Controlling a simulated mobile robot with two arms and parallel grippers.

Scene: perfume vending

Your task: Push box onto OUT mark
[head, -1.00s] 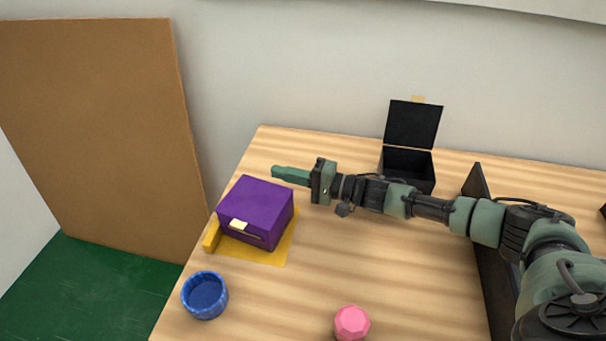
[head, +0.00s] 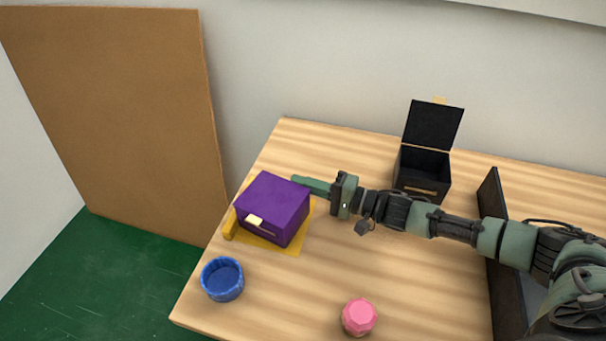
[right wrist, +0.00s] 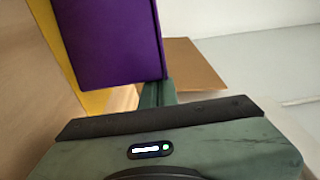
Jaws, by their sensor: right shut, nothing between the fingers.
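The purple box (head: 273,207) has a pale yellow tab on its front. It sits on the yellow mat (head: 291,246), which shows along its front and right. I cannot read any OUT lettering. My right gripper (head: 297,182) is shut and empty, its fingers reaching behind the box's back right side. In the right wrist view the box (right wrist: 108,45) is close above the fingers (right wrist: 157,92) and seems to touch them. My left gripper is not in view.
A yellow bar (head: 230,224) lies at the mat's left edge. A blue round container (head: 222,279) and a pink faceted object (head: 359,317) stand nearer the front. An open black box (head: 423,177) is behind my right arm. A dark upright panel (head: 497,230) is at right.

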